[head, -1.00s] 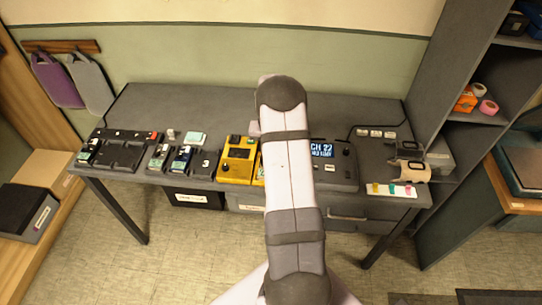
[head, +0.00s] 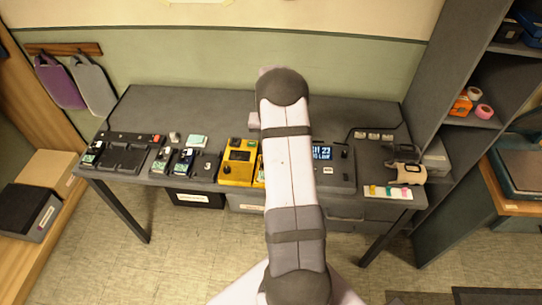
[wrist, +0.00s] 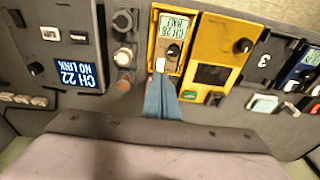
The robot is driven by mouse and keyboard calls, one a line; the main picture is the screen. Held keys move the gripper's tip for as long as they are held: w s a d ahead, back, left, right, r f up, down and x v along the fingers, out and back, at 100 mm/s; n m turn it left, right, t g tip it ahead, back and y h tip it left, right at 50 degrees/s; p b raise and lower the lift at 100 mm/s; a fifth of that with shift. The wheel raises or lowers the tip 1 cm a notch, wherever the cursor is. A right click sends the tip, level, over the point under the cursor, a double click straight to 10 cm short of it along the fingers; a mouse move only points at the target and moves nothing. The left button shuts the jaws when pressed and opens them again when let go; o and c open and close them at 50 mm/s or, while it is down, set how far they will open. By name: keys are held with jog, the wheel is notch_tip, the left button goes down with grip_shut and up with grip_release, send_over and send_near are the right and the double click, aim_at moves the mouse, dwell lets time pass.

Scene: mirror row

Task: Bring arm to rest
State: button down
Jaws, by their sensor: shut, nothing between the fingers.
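My arm rises through the middle of the head view, with its dark upper joint (head: 284,86) over the desk's back part. It hides my gripper there. In the wrist view my gripper (wrist: 161,80) shows as two blue fingers pressed together, empty. They point toward a small device with a lit screen (wrist: 172,32) in a yellow-edged slot. Whether the fingertips touch anything is hard to tell.
The grey desk (head: 222,105) carries a yellow unit (head: 236,172), a dark console (head: 335,180) whose screen reads CH 22 NO LINK in the wrist view, and a black charging tray (head: 128,155). A tall grey shelf (head: 440,95) stands right. Open floor lies in front.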

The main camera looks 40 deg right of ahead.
jog(key=shift+r+p, duration=0.3)
jog(key=shift+r, duration=0.4)
jog(key=s+a+f+n+g+y, duration=0.35)
jog(key=s+a, duration=0.85)
jog(key=s, duration=0.4)
jog(key=s+a+r+n+h, duration=0.1)
jog(key=s+a+r+n, duration=0.1)
jog(key=s+a+r, duration=0.75)
jog(key=w+a+r+n+t+h, duration=0.15)
jog(key=w+a+r+n, duration=0.3)
jog(key=a, duration=0.45)
notch_tip(320, 180, down, 51)
jog(key=m+b, duration=0.1)
jog(key=b, duration=5)
jog(key=shift+s+d+t+b, duration=0.25)
jog(key=shift+s+t+b, duration=0.15)
